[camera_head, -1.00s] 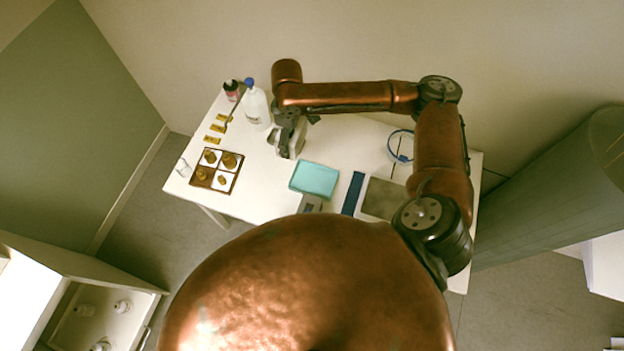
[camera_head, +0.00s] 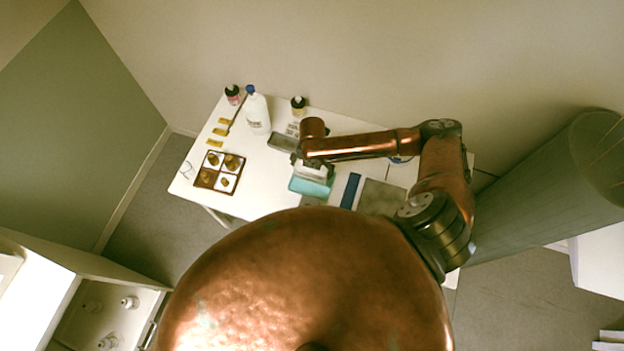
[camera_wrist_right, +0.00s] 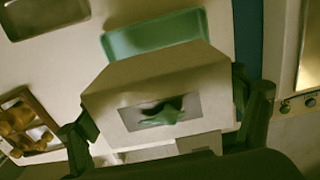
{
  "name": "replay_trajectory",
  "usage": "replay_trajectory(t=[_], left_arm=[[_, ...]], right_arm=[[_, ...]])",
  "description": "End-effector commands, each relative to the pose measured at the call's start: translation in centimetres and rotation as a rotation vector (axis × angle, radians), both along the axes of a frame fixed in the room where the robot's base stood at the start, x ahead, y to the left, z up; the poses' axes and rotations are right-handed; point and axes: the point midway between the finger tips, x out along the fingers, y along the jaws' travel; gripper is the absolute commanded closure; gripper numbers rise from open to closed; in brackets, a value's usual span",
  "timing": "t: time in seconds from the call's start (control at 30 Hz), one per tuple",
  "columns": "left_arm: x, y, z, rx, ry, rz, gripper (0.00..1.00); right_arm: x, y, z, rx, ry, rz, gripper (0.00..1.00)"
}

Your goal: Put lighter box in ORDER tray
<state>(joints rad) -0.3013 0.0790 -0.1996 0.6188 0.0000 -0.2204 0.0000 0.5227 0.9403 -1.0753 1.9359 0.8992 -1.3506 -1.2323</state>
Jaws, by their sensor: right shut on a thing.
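A pale cream box with a dark-and-green picture on its face is held in my right gripper (camera_head: 312,167). In the right wrist view the box (camera_wrist_right: 115,88) fills the middle, between the two dark fingers. In the head view the box is mostly hidden under my arm and gripper. A teal tray (camera_head: 303,187) lies just beneath or beside the held box; in the wrist view its rim (camera_wrist_right: 120,45) shows beyond the box. A grey tray (camera_head: 281,142) lies behind and left of the gripper. I cannot read which tray is marked ORDER. My left gripper is not in view.
On the white table (camera_head: 250,190) stand a white bottle with blue cap (camera_head: 257,112), two small dark bottles, and a divided brown tray (camera_head: 207,178) at left. A blue strip (camera_head: 351,190) and a grey flat device (camera_head: 381,197) lie right of the teal tray.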

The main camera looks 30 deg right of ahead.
Motion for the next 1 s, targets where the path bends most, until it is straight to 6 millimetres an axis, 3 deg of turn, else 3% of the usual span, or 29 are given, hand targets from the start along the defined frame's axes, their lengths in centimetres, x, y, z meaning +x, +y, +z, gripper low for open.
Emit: replay_trajectory(t=[0.1, 0.5, 0.97, 1.0], left_arm=[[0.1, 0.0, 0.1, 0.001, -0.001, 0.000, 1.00], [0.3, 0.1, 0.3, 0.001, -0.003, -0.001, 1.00], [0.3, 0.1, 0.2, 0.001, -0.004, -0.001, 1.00], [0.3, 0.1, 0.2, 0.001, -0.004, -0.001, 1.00]], right_arm=[[0.0, 0.0, -2.2, 0.000, 0.001, -0.003, 0.50], [0.0, 0.0, -6.8, 0.001, 0.001, -0.004, 0.50], [0.1, 0.0, -7.8, 0.000, -0.001, -0.003, 0.50], [0.0, 0.0, -7.9, 0.000, 0.000, -0.003, 0.12]])
